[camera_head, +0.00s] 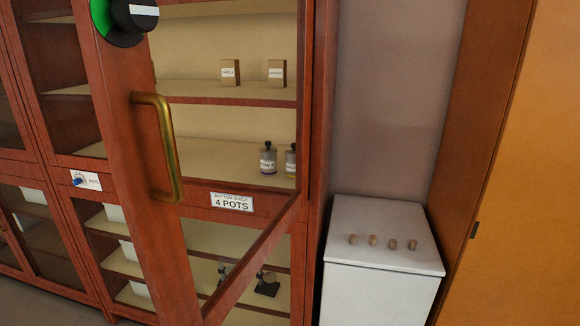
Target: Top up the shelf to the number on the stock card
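The stock card (232,202) reads "BOTTOM SHELF 4 POTS" and sits on the rail below the upper part of the wooden cabinet. On the bottom shelf (215,160) above it, two small labelled pots with dark tops show: a left pot (268,160) and a right pot (290,163). The right pot is partly cut off by the door frame, and whatever stands behind that frame is hidden. The glass cabinet door, with a brass handle (160,145), appears to stand ajar, hinged at the right.
Two small boxes (230,72) (277,72) stand on the shelf above. A white unit (380,285) at right has several small tan pieces (373,240) on top. Dark stands (267,284) show in the lower cupboard.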

